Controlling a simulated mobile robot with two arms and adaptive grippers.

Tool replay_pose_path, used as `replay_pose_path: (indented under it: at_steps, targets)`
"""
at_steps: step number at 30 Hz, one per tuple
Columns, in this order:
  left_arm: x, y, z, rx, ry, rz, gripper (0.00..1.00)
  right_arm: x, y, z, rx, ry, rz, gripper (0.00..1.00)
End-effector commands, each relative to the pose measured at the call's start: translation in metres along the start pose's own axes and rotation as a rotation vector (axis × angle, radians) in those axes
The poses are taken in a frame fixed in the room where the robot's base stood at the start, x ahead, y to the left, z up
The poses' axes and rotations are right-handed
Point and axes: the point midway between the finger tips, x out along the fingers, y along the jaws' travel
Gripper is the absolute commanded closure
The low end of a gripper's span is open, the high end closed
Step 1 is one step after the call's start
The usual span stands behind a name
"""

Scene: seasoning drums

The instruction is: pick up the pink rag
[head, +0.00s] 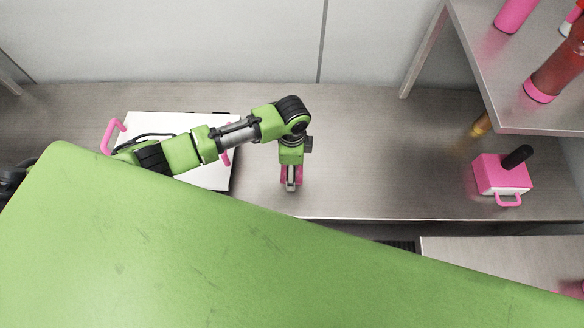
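My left arm reaches in from the left, and its gripper (291,186) points down at the front part of the steel counter. Small patches of pink, which look like the pink rag (299,174), show at both sides of the gripper. Most of the rag is hidden by the gripper. I cannot tell whether the fingers are open or closed on it, or whether the rag rests on the counter. My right gripper is not in view.
A white board with pink handles (210,174) lies on the steel counter (370,150) under my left arm. A pink box with a black handle (492,175) stands at the right, below a shelf (500,70) with bottles. The counter between is clear. A large green surface blocks the foreground.

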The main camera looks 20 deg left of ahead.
Motion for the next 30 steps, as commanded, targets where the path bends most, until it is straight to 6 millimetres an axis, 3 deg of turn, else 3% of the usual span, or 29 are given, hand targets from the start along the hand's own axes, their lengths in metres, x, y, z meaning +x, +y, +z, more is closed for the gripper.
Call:
replay_pose_path:
  at_steps: [1,5,20,25,30]
  targets:
    - [0.000,0.000,0.000,0.000,0.000,0.000,0.33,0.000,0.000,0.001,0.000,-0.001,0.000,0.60]
    - [0.000,0.000,0.000,0.000,0.000,0.000,0.66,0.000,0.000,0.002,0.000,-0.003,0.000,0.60]
    - [-0.009,-0.001,-0.001,-0.001,0.003,-0.001,0.66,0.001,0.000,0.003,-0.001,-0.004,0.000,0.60]
    - [-0.033,-0.002,-0.001,0.000,0.003,-0.003,0.66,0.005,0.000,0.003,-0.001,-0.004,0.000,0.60]
    - [-0.058,0.022,0.005,0.003,0.004,-0.001,0.66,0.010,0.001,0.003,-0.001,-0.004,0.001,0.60]
